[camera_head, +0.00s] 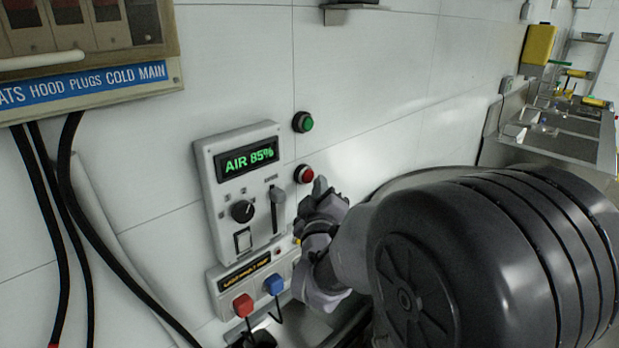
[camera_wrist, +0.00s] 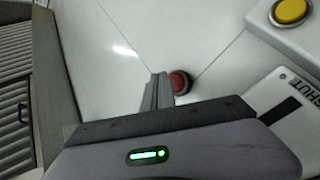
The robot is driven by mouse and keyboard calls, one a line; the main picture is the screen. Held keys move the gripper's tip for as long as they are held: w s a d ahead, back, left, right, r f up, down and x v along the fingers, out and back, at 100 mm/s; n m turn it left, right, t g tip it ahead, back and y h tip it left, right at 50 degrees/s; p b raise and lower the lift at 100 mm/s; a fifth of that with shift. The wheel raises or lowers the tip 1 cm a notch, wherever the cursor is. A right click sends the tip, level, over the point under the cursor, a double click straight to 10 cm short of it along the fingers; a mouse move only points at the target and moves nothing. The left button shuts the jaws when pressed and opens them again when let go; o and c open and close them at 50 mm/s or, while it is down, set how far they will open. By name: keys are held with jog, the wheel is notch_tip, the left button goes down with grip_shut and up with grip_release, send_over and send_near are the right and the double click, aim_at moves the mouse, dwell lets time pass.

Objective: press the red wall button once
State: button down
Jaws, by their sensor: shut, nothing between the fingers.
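The red wall button (camera_head: 304,174) is a round red cap in a dark ring on the white tiled wall, right of the display panel and below a green button. My gripper (camera_head: 320,187) is shut and empty, its tip just right of and slightly below the red button. In the wrist view the red button (camera_wrist: 179,82) shows directly beside my gripper's finger (camera_wrist: 158,92), on its right. The finger overlaps the button's left edge. I cannot tell whether the tip touches it or whether the cap is pushed in.
A green button (camera_head: 302,122) sits above. A panel (camera_head: 205,165) reading "AIR 85%" has a knob and slider. Red (camera_head: 243,305) and blue (camera_head: 274,285) controls sit below it. A yellow button (camera_wrist: 290,10) shows in the wrist view. Cables hang at left. Wall right of the buttons is bare.

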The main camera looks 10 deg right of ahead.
jog(key=shift+w+a, duration=0.25)
jog(key=shift+w, duration=0.1)
jog(key=shift+w+a+b, duration=0.25)
jog(key=shift+w+b, duration=0.1)
jog(key=shift+b, duration=0.05)
dwell(0.7)
dwell(0.3)
jog(key=shift+s+d+b, duration=0.45)
jog(key=shift+s+b, duration=0.05)
jog(key=shift+s, duration=0.2)
jog(key=shift+d, duration=0.1)
jog(key=s+d+b, duration=0.1)
jog(key=s, duration=0.1)
jog(key=s+d+b, duration=0.1)
jog(key=s, duration=0.1)
jog(key=shift+d, duration=0.4)
